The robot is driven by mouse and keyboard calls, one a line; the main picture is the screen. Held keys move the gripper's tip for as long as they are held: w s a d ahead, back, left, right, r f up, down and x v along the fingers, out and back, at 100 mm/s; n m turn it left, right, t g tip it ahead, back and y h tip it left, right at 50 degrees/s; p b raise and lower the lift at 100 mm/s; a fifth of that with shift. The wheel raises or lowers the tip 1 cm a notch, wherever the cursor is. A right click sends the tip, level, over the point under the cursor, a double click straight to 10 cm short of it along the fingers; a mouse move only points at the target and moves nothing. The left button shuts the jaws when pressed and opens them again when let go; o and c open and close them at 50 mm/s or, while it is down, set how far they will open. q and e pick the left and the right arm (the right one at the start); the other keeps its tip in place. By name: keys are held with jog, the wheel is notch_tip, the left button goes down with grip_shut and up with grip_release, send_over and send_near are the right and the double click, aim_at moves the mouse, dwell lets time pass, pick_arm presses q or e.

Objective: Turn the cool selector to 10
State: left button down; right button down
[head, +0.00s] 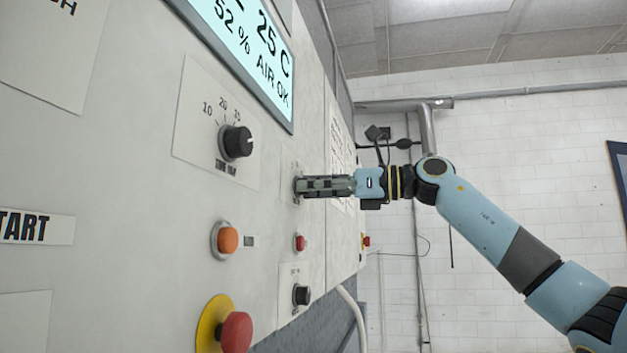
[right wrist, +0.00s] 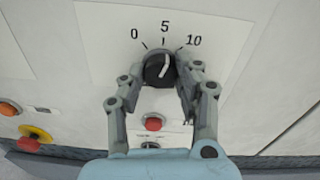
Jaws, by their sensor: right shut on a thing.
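The cool selector is a black round knob (right wrist: 155,69) on a white plate (right wrist: 110,45) marked 0, 5 and 10, in the right wrist view. Its white pointer line aims close to the 5, leaning slightly toward the 10. My right gripper (right wrist: 166,73) has one finger on each side of the knob and is shut on it. In the head view my right gripper (head: 300,187) reaches the panel from the right and mostly hides the knob. My left gripper is not in view.
A larger black knob (head: 236,142) marked 10, 20, 35 sits left of my gripper. An orange button (head: 228,240), a red emergency button (head: 236,332), a small red button (head: 300,243) and another black knob (head: 301,295) lie lower. A lit display (head: 245,45) is above.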

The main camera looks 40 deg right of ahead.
aim_at(296, 137)
jog(key=shift+r+m+p, duration=0.15)
jog(key=shift+m+p, duration=1.05)
jog(key=shift+m, duration=1)
jog(key=c, duration=0.9)
grip_release()
jog(key=shift+d, duration=0.1)
jog(key=shift+c, duration=0.2)
notch_tip(296, 137, up, 10)
jog(key=shift+f, duration=0.1)
